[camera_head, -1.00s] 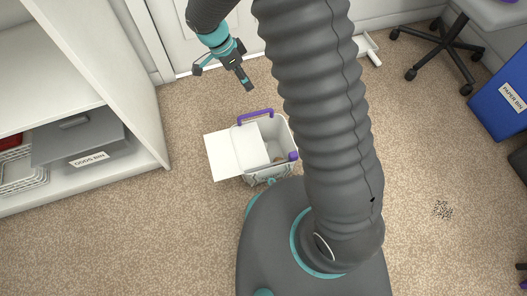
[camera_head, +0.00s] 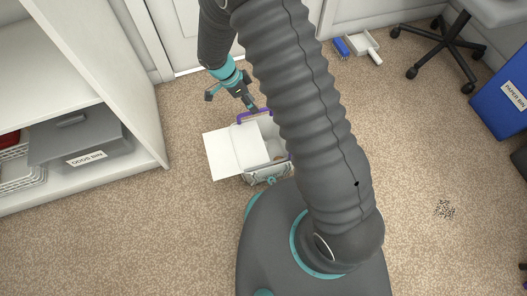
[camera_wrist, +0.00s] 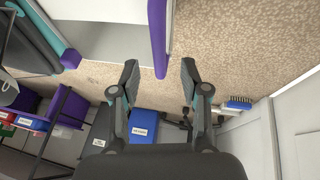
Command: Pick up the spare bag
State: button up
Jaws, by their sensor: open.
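I cannot make out a spare bag for certain in either view. An open white box (camera_head: 268,176) with a purple handle (camera_head: 254,116) and a white lid folded out to the left stands on the carpet. Something small and brownish (camera_head: 272,153) shows inside it, too small to name. My gripper (camera_head: 254,107) is just above the box's far edge, by the handle, pointing down. The purple handle (camera_wrist: 157,38) lies just beyond the fingertips there. My arm hides the box's right side.
A shelf on the left holds a grey odds bin (camera_head: 75,142). A blue paper bin (camera_head: 503,92), a chair base (camera_head: 445,52), a dustpan (camera_head: 362,45) and brush (camera_head: 341,46) stand right. Small dark bits (camera_head: 444,209) lie on the carpet. The left carpet is clear.

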jog(key=x, duration=0.5)
jog(key=shift+s+a+f+b, duration=0.1)
jog(key=shift+a+f+b, duration=0.05)
jog(key=shift+b, duration=0.15)
grip_shut()
